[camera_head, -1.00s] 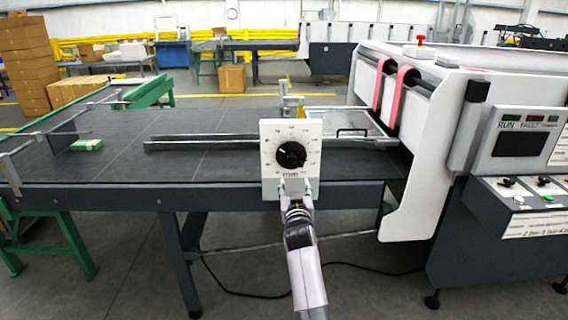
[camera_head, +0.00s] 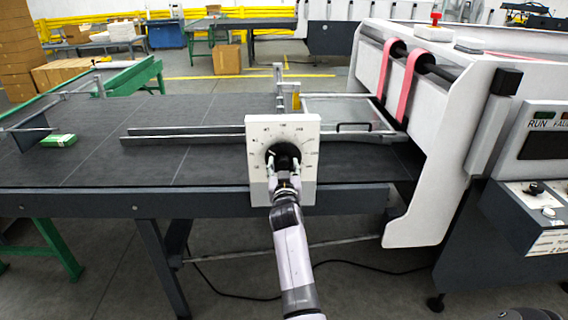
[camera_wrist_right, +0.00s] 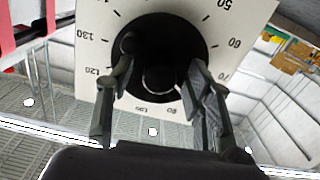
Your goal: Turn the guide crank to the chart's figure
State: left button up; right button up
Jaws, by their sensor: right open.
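The guide crank is a round black knob (camera_head: 284,156) on a white dial plate (camera_head: 306,140) at the front edge of the dark feed table. My right gripper (camera_head: 284,170) is at the knob, its fingers open on either side of it. In the right wrist view the black knob (camera_wrist_right: 160,40) fills the upper middle, with dial figures such as 50, 60, 70, 120 and 130 around it. The right gripper's two fingers (camera_wrist_right: 155,80) stand apart, over the knob's lower rim; contact is unclear. No chart is legible. My left gripper is not in view.
The dark feed table (camera_head: 90,170) carries a long metal guide bar (camera_head: 200,132) and a small green and white carton (camera_head: 58,140). The white machine (camera_head: 430,150) with red belts stands right. A control panel (camera_head: 545,150) is at the far right.

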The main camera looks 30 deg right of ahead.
jog(key=shift+s+a+r, duration=0.1)
jog(key=shift+a+r, duration=0.05)
jog(key=shift+c, duration=0.6)
grip_shut()
